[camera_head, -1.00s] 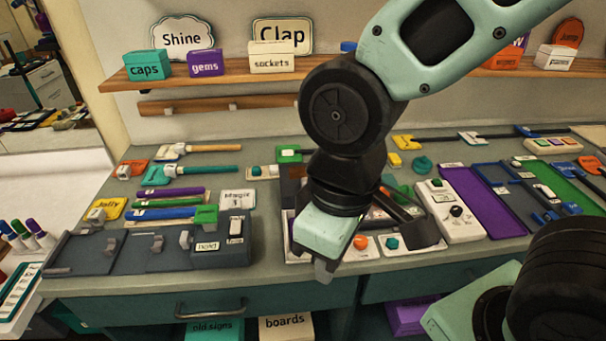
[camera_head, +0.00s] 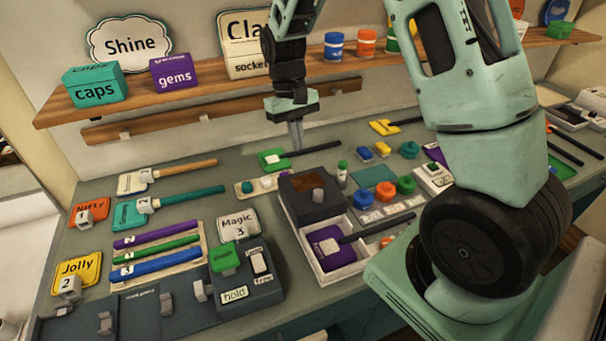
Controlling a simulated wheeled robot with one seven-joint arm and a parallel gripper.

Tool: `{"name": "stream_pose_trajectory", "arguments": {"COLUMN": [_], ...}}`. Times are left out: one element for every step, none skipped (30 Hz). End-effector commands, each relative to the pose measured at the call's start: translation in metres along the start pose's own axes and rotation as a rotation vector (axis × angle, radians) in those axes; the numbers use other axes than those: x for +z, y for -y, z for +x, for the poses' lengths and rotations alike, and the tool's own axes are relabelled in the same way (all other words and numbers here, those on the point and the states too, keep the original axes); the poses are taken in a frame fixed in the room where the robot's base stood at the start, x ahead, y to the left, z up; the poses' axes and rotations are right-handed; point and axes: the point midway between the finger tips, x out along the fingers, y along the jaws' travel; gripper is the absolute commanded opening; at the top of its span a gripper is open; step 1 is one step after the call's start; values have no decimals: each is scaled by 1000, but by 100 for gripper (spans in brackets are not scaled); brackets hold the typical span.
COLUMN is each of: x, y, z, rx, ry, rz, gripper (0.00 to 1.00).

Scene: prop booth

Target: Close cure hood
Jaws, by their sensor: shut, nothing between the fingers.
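The cure hood appears to be the dark grey box (camera_head: 332,208) with a brownish window on top and a grey knob on its front. It sits over the back part of a white tray (camera_head: 304,246). The tray's front part is uncovered, and a purple sign (camera_head: 322,239) with a dark handle sticking out to the right lies in it. My gripper (camera_head: 296,143) points down behind the hood, near the back of the counter, apart from the hood. Its fingers are together and empty. I cannot tell the exact gap between the fingertips and the counter.
Orange and green pots (camera_head: 387,192) stand right of the hood. A grey hold unit (camera_head: 250,288) is at front left. A shelf (camera_head: 155,98) with boxes runs along the wall.

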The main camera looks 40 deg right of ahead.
Motion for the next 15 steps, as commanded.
{"name": "stream_pose_trajectory", "arguments": {"x": [2, 2, 2, 2, 2, 2, 2, 2, 2, 2, 2, 4, 11, 16, 21], "y": [0, 0, 0, 1, 1, 1, 1, 1, 1, 1, 1, 1, 1, 1, 1], "z": [8, 14, 22, 28, 35, 43, 50, 56, 64, 70, 76, 81, 78, 79, 80], "rx": [0, 0, 0, 0, 0, 0, 0, 0, 0, -1, -1, -1, -1, -1, -1], "ry": [6, 6, 7, 7, 7, 6, 8, 7, 6, 6, 7, 5, 3, 3, 2], "rz": [-1, -1, -2, -2, -2, -2, -2, -2, -2, -1, -1, -1, -1, -1, -2], "gripper": [0, 0, 0, 0, 0, 0, 0, 0, 0, 0, 0, 0, 0, 0, 0]}}
